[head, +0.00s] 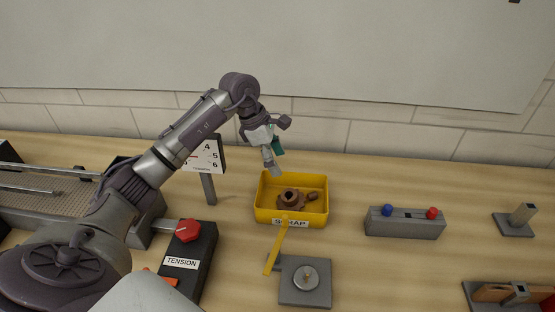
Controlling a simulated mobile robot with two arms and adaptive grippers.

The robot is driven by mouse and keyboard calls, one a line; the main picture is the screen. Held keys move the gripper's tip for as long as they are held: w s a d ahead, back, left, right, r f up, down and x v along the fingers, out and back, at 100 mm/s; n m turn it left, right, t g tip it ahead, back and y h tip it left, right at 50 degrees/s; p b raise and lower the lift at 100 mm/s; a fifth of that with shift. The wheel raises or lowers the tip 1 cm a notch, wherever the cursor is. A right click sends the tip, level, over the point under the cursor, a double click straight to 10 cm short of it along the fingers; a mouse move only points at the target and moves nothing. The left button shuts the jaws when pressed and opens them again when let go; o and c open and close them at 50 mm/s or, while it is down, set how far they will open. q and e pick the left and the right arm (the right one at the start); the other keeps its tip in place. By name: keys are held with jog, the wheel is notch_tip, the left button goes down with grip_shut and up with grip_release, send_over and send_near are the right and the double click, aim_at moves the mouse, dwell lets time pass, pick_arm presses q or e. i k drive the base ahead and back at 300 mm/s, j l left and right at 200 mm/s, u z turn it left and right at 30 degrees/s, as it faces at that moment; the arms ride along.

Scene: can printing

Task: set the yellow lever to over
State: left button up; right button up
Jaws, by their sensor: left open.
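The yellow lever (276,247) is a thin flat bar in front of the yellow scrap bin. Its upper end overlaps the bin's front in the picture, and its lower end is beside a grey block (305,293) with a round metal disc and knob. I cannot tell where the lever pivots, and no position marking for it is readable. My left gripper (274,160) is open above the back left of the bin, apart from the lever. It looks empty. My right gripper is not in view.
The yellow scrap bin (262,213) holds brown parts. A grey box (405,225) with blue and red buttons stands right. Bare table lies between bin and button box.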

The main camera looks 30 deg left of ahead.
aim_at(286, 224)
jog(key=k+l, duration=1.1)
jog(key=k, duration=0.2)
